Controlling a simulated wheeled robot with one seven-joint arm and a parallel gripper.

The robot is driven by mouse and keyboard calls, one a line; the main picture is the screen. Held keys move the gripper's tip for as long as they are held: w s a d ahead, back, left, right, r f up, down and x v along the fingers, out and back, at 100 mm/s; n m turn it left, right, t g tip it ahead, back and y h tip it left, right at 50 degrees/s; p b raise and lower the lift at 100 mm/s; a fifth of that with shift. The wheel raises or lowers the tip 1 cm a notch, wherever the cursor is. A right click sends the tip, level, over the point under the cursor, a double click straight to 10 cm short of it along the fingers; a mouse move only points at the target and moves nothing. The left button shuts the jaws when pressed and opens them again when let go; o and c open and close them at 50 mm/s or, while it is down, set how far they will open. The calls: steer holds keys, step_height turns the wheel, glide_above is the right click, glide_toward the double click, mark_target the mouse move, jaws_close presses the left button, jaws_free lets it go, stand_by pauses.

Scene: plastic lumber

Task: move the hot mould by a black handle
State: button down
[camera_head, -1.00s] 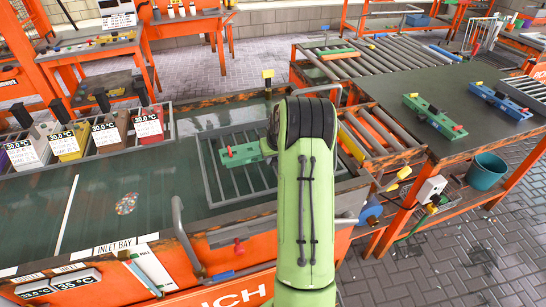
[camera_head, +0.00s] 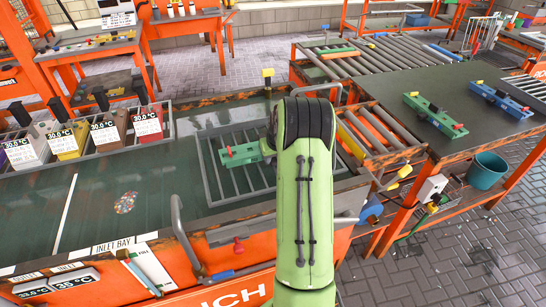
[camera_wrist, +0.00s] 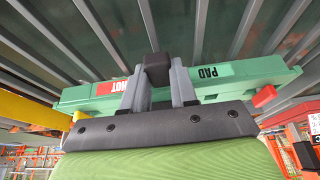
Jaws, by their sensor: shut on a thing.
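The green hot mould (camera_head: 240,155) shows at the left of my arm in the head view, over the barred rack in the dark-topped bench. Part of it is hidden behind my arm. I cannot tell whether the mould touches the bars.
The barred rack (camera_head: 215,180) lies in the bench top. A row of bins with temperature tags (camera_head: 85,137) stands at left. A green mould (camera_head: 434,115) and a blue one (camera_head: 499,101) lie on the right table. A roller track (camera_head: 375,135) runs between.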

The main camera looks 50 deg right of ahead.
steer(key=shift+f, duration=0.15)
stand_by(0.7)
steer(key=shift+c, duration=2.1)
jaws_free()
steer(key=shift+s+f, duration=0.1)
steer(key=shift+r+p, duration=2.2)
steer(key=shift+r, duration=1.45)
steer(key=shift+f, duration=0.1)
